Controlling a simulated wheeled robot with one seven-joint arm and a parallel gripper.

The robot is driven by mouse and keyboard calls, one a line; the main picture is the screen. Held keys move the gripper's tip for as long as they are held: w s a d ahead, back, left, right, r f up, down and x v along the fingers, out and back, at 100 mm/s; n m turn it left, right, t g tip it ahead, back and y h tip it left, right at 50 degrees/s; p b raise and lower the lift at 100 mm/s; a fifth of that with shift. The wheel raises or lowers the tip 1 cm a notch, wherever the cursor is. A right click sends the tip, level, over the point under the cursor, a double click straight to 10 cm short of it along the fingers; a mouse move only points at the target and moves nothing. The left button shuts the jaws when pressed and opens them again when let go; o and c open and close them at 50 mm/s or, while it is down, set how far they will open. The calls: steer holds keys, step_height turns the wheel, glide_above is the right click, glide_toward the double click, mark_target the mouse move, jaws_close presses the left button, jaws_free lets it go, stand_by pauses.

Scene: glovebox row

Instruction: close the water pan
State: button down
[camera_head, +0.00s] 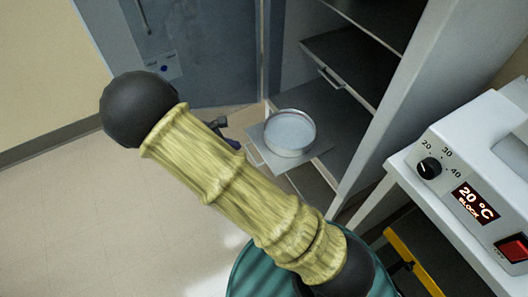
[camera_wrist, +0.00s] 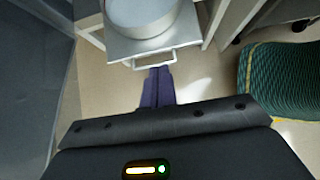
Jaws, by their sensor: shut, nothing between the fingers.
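The water pan (camera_head: 290,133) is a round metal dish with pale, water-like contents, standing on a flat pulled-out shelf (camera_head: 262,158) low in an open cabinet. In the wrist view the pan (camera_wrist: 145,36) sits on the shelf (camera_wrist: 187,33), which has a bar handle (camera_wrist: 150,60) on its front edge. My gripper (camera_head: 236,144) is just in front of the shelf, partly hidden behind my own arm in the head view. Its purple fingers (camera_wrist: 158,72) are shut and empty, pointing at the handle. I cannot tell whether they touch it.
The cabinet door (camera_head: 195,50) stands open at the back left. More dark shelves (camera_head: 350,65) are above the pan. A white device with a 20 °C display (camera_head: 475,203) stands on a bench at right. A green patterned seat (camera_wrist: 285,80) is close by. Floor at left is clear.

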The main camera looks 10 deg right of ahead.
stand_by(0.3)
steer(key=b, duration=0.2)
glide_toward(271, 145)
steer(key=f, duration=0.4)
steer(key=shift+s+d+f, duration=0.1)
steer(key=shift+s+d, duration=0.05)
steer(key=shift+d, duration=0.15)
steer(key=shift+w+d+b, duration=0.2)
steer(key=shift+d, duration=0.4)
steer(key=shift+w+d+b, duration=0.2)
steer(key=shift+d, duration=0.4)
steer(key=shift+w+d+r, duration=0.2)
steer(key=shift+d+r, duration=0.05)
steer(key=shift+d, duration=0.25)
steer(key=shift+w+d, duration=0.1)
